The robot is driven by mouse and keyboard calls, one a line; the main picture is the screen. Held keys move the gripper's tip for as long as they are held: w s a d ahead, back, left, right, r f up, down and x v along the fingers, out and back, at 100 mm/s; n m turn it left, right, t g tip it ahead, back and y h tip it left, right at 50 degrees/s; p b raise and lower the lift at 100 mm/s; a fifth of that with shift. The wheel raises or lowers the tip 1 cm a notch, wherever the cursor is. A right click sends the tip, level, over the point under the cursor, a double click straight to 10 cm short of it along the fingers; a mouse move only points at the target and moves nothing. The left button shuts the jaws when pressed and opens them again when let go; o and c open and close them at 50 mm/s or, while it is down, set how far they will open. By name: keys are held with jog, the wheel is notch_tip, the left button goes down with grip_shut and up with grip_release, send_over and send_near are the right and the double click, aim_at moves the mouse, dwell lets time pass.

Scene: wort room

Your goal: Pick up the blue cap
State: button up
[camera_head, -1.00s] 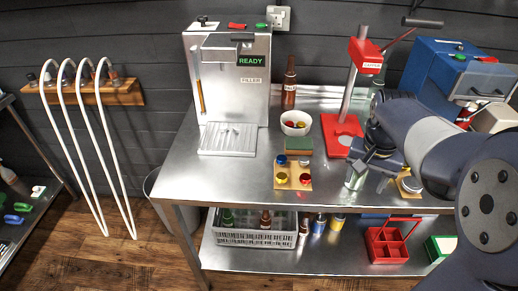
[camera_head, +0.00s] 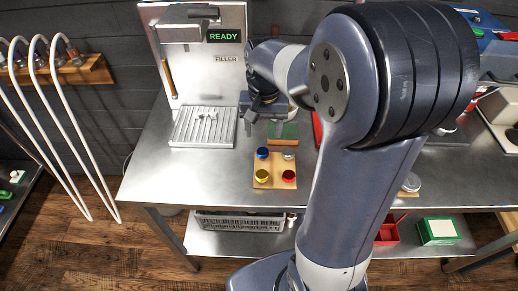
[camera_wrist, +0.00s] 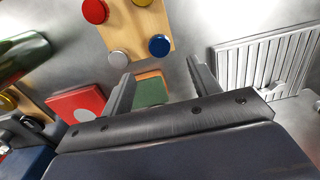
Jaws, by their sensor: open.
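The blue cap (camera_head: 262,153) sits at the back left corner of a wooden board (camera_head: 274,171), beside a silver cap (camera_head: 288,155), with a yellow cap (camera_head: 262,175) and a red cap (camera_head: 288,176) in front. In the wrist view, the blue cap (camera_wrist: 159,45) is at the board's corner, beyond my fingertips. My gripper (camera_head: 265,118) is open and empty, above and behind the board, near the filler's drip tray. In the wrist view its two fingers (camera_wrist: 162,77) are spread apart, with the sponge showing between them. Nothing covers the blue cap.
A green sponge (camera_head: 284,131) lies just behind the board. The filler (camera_head: 205,65) with its ribbed drip tray (camera_head: 203,127) stands to the left. In the wrist view, a red base (camera_wrist: 78,104) and a green bottle (camera_wrist: 22,55) are at left. Bare metal table lies left of the board.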

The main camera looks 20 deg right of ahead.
aim_at(263, 151)
jog(key=f, duration=0.6)
jog(key=shift+s+a+f+p, duration=0.15)
jog(key=shift+s+f+p, duration=0.15)
jog(key=shift+f+p, duration=0.1)
jog(key=c, duration=1)
